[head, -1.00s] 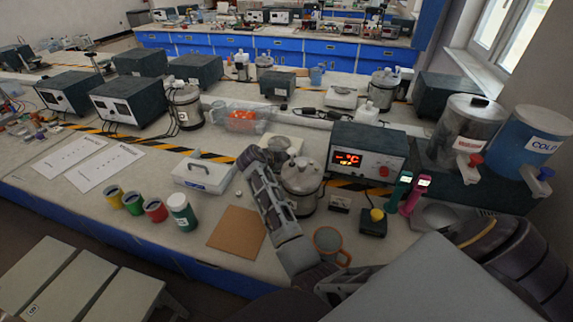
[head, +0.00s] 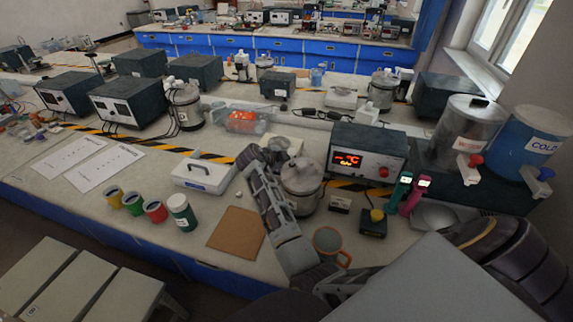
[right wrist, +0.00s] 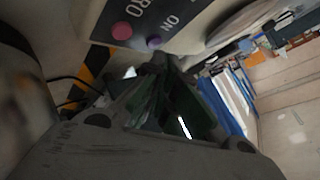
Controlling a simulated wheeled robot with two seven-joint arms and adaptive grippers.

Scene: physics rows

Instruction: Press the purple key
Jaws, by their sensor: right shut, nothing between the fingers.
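The purple key (right wrist: 154,42) shows in the right wrist view on a dark panel (right wrist: 135,18), beside a pink round key (right wrist: 121,30). The panel carries the letters "RO" and "ON". My right gripper (right wrist: 160,62) is shut and empty, with its dark fingertips just below the purple key in that picture. I cannot tell whether they touch it. In the head view my right gripper (head: 262,152) is beside a small device with a round pan (head: 284,143), and the key cannot be made out there. My left gripper is not in view.
A metal pot (head: 302,178) stands close right of my right arm. A white box with a handle (head: 204,173) is to its left. A dark box with a red display (head: 367,152) stands farther right.

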